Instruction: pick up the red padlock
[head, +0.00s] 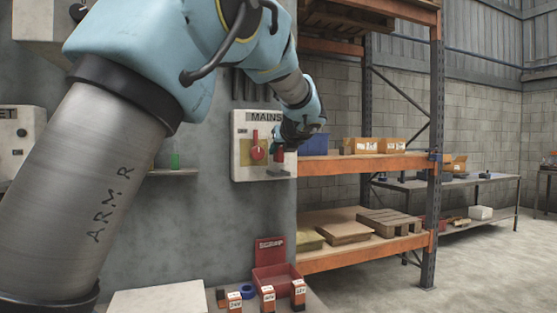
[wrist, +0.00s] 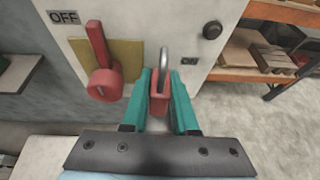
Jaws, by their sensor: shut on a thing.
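The red padlock (wrist: 159,101) with its silver shackle (wrist: 164,58) is between the two teal fingers of my gripper (wrist: 160,84) in the wrist view. The fingers are shut on the padlock's body, one on each side, and the shackle points up past the fingertips. In the head view my gripper (head: 287,146) is at the right part of the MAINS box, and a little red of the padlock (head: 277,149) shows there. I cannot tell whether the padlock touches the box or the small ledge below it.
The grey MAINS box (head: 241,170) is on the wall, with a red switch handle (wrist: 104,82) left of the padlock and a black knob (wrist: 212,29) to the right. An orange shelf rack (head: 368,163) stands to the right. A red bin (head: 272,283) sits below on a bench.

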